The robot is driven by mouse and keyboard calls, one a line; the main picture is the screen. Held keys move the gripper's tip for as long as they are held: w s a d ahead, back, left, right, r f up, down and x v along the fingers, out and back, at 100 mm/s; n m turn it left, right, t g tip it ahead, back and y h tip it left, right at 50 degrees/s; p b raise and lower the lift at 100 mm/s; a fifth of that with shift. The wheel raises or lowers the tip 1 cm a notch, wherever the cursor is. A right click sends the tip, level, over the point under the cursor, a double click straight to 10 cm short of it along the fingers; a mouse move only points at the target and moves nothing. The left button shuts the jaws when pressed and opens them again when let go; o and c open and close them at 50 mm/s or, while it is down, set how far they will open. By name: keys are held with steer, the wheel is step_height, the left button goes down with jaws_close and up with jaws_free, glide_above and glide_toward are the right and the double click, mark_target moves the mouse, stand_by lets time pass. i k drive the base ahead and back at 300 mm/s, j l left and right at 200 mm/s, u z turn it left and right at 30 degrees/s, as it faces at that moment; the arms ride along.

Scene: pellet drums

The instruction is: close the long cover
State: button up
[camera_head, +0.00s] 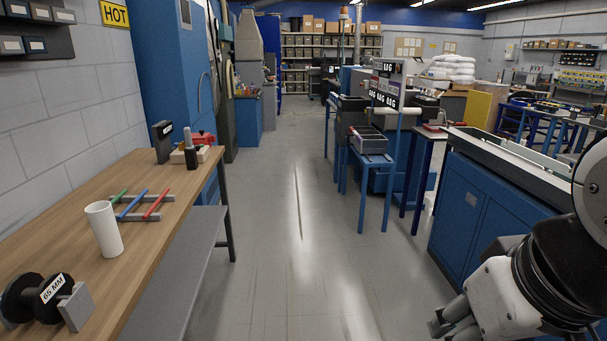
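A long blue machine cabinet (475,205) stands at the right, with a long grey trough-like top (500,158). The top looks open along its length. A pale raised strip (530,152) runs along its far side; I cannot tell whether this is the long cover. My arm covers the near right end of the cabinet. White and black links of my arm fill the lower right corner, in front of the cabinet.
A wooden workbench (58,220) stands at the left, with a white cup (104,229), coloured rods (134,203) and a black spool (28,298). A blue stand (374,185) holds a grey bin (369,142) at centre right. The grey floor aisle (285,240) is clear.

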mark_target(416, 66)
steer(key=i+z, duration=0.25)
steer(key=i, duration=1.7)
steer(key=i+u, duration=0.2)
steer(key=i, duration=0.75)
steer(key=i+l+u, duration=0.2)
steer(key=i, duration=0.75)
steer(key=i+j+u, duration=0.1)
steer(key=i+u, duration=0.15)
steer(key=i, duration=3.7)
steer(key=i+z, duration=0.15)
steer(key=i, duration=0.5)
steer(key=i+z, duration=0.15)
steer(key=i, duration=0.5)
steer(key=i+j+z, duration=0.15)
steer(key=i, duration=0.5)
steer(key=i+j+z, duration=0.1)
steer(key=i+z, duration=0.4)
steer(key=i+j+z, duration=0.25)
steer(key=z, duration=0.25)
steer(key=i+j+z, duration=0.7)
steer(key=j+z, duration=0.25)
